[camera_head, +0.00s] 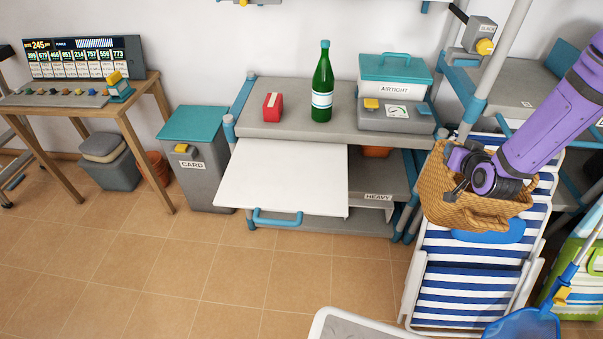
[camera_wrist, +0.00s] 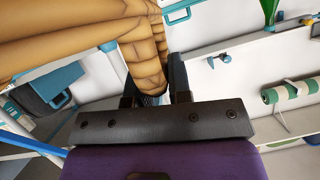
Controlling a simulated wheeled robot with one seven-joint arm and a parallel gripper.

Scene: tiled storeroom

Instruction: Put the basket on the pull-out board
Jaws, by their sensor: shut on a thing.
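The basket (camera_head: 439,195) is tan wicker and is held in the air at the right in the head view, in front of the blue-and-white striped folding chair. My gripper (camera_head: 460,190) is at the basket, its fingers partly hidden by it. In the wrist view, my gripper (camera_wrist: 155,92) is shut on the basket's wicker rim or handle (camera_wrist: 143,50); I cannot tell which. The pull-out board (camera_head: 280,178) is a white panel with a blue handle (camera_head: 277,217), drawn out of the grey shelf unit left of the basket. Its visible top is bare.
A grey CARD bin (camera_head: 198,168) is to the board's left. The striped chair (camera_head: 462,280) stands below the basket. Tiled floor is open in front.

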